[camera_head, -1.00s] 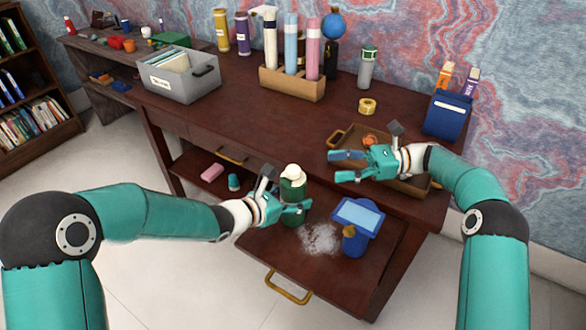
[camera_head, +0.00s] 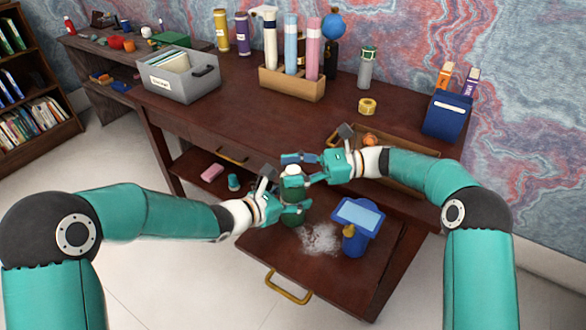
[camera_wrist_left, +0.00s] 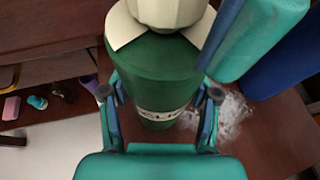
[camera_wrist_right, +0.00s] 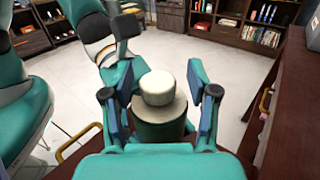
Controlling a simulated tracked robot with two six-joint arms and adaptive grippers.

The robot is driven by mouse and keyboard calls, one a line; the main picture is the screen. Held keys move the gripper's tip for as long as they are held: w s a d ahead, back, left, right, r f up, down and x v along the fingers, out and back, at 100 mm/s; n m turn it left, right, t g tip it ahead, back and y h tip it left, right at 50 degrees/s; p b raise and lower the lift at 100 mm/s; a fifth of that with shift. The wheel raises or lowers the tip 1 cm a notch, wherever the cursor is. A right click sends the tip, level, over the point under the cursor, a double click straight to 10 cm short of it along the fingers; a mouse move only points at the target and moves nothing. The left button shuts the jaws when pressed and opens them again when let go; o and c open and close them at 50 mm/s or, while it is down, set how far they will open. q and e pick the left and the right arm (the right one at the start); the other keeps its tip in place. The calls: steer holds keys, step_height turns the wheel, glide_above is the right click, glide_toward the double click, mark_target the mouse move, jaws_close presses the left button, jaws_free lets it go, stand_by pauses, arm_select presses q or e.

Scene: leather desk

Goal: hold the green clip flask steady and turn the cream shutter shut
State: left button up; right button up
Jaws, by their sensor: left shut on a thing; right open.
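The green clip flask (camera_wrist_left: 155,75) stands upright in the pulled-out drawer. In the head view its green body (camera_head: 292,190) shows between my two grippers. My left gripper (camera_head: 292,211) is shut on the flask's body, with a finger on each side in the left wrist view. The cream shutter (camera_head: 292,170) is on top of the flask. In the right wrist view the shutter (camera_wrist_right: 157,88) sits between the spread fingers of my right gripper (camera_wrist_right: 160,100), which is open. I see a gap on each side of the shutter there.
A blue container (camera_head: 356,228) stands in the drawer (camera_head: 320,275) right of the flask, beside a white powdery patch (camera_head: 319,238). A brown tray (camera_head: 420,188) lies on the desk behind my right arm. A pink block (camera_head: 212,173) and a teal piece (camera_head: 234,182) lie left.

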jaws_close()
steer(key=shift+w+m+t, duration=0.1)
steer(key=shift+m+t, duration=1.5)
steer(key=shift+t, duration=0.9)
jaws_free()
steer(key=shift+d, duration=0.15)
steer(key=v, duration=1.2)
steer(key=shift+r, duration=0.2)
